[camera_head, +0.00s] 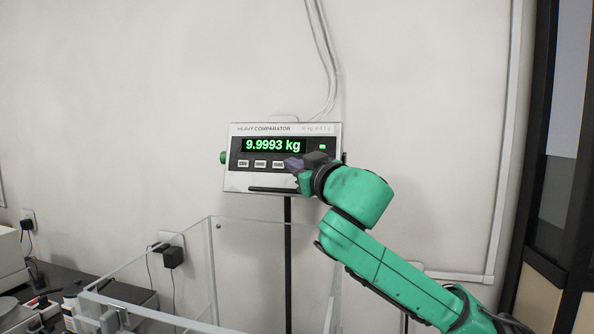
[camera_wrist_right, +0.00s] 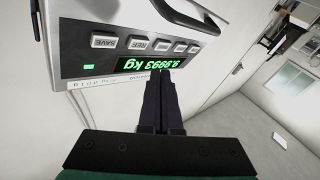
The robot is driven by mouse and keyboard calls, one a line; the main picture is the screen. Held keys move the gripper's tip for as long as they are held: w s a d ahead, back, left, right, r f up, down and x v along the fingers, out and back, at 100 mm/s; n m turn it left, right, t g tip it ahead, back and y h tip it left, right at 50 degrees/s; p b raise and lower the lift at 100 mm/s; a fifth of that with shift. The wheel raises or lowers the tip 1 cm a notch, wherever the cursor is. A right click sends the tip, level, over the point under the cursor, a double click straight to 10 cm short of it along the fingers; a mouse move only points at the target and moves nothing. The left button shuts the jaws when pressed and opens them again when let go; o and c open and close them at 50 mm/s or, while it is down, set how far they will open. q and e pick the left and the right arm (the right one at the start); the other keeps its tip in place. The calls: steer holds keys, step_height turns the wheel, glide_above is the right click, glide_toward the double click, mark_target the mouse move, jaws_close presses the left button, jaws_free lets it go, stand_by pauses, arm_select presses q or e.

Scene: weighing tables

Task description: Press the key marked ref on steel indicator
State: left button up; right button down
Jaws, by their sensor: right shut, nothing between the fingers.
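The steel indicator (camera_head: 235,181) hangs on a black post against the wall, and its green display (camera_head: 271,146) reads 9.9993 kg. In the head view some keys show below the display; those further right are hidden behind my right gripper (camera_head: 291,163). In the right wrist view the indicator (camera_wrist_right: 82,62) appears upside down, with the ref key (camera_wrist_right: 138,43) between the save key (camera_wrist_right: 104,42) and several others. My right gripper (camera_wrist_right: 165,72) is shut and empty, its tips in front of the display area, beside the key row. I cannot tell whether they touch. My left gripper is out of view.
A clear-walled enclosure (camera_head: 148,257) stands below the indicator. A dark bench with equipment is at the lower left. A green knob (camera_head: 223,157) sits on the indicator's left side, and a black handle bar (camera_head: 270,189) runs along its lower edge.

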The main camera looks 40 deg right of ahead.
steer(key=shift+w+d+f, duration=0.25)
steer(key=shift+w+d, duration=0.15)
steer(key=shift+d, duration=0.2)
steer(key=shift+w+d+f, duration=0.2)
steer(key=shift+w+d, duration=0.2)
steer(key=shift+d, duration=0.15)
stand_by(1.1)
steer(key=shift+w+d, duration=0.2)
steer(key=shift+d, duration=0.1)
steer(key=shift+w+d+f, duration=0.15)
steer(key=shift+w+d, duration=0.05)
steer(key=shift+d, duration=0.1)
stand_by(0.9)
steer(key=shift+a, duration=0.15)
steer(key=shift+s+a, duration=0.4)
steer(key=shift+a, duration=0.1)
steer(key=s+a, duration=0.1)
steer(key=a+r, duration=0.1)
steer(key=s+a+p, duration=0.1)
steer(key=a, duration=0.1)
steer(key=shift+s+r, duration=0.35)
